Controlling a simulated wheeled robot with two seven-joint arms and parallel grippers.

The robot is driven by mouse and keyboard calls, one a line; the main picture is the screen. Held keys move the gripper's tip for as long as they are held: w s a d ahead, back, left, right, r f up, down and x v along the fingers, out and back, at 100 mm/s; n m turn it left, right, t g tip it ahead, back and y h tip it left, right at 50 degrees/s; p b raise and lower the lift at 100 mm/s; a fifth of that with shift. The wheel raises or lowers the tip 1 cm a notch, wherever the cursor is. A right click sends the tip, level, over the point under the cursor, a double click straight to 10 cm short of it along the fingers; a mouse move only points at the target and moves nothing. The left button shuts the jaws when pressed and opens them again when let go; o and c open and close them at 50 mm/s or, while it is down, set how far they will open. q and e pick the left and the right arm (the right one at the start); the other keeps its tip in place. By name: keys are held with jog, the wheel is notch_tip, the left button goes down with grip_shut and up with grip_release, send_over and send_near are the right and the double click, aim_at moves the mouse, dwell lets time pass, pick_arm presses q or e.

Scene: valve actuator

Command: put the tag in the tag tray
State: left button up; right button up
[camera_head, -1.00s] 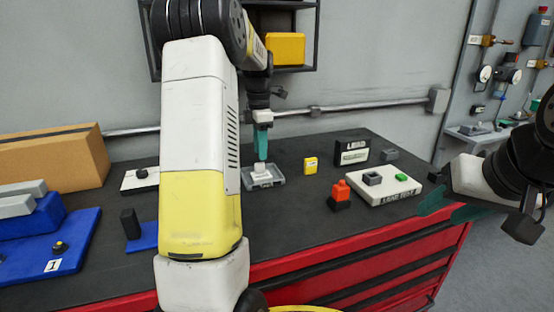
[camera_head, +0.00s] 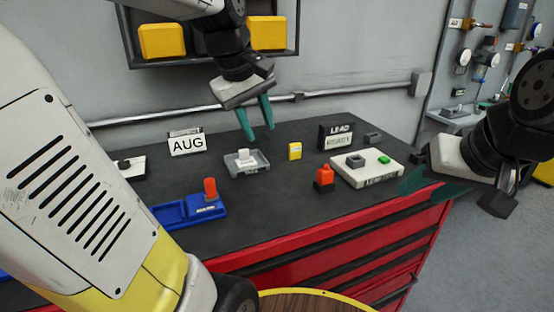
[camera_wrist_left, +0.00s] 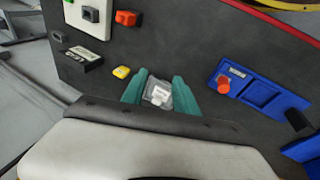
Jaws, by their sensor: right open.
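A small white piece (camera_head: 244,156), which looks like the tag, sits inside the shallow grey tray (camera_head: 261,168) on the dark bench top. The white piece (camera_wrist_left: 160,94) also shows in the left wrist view, between the fingers in the picture. My left gripper (camera_head: 261,139) is open and empty, with its teal fingers apart above and behind the tray. The fingers partly hide the tray in the left wrist view. My right gripper (camera_head: 432,190) is open and empty at the right, off the bench's right end.
A yellow block (camera_head: 295,151), a red-and-black piece (camera_head: 324,179) and a white board (camera_head: 366,179) stand right of the tray. An AUG sign (camera_head: 186,143) is behind left; a blue tray (camera_head: 170,215) is front left. A shelf (camera_head: 205,62) hangs above.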

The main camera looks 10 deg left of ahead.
pick_arm(q)
jog(key=s+d+f+m+t, duration=0.2)
jog(key=s+d+f+m, duration=0.2)
jog(key=s+m, duration=0.5)
jog(key=shift+s+d+f+h, duration=0.2)
jog(key=shift+s+h, duration=0.1)
jog(key=shift+s, duration=0.25)
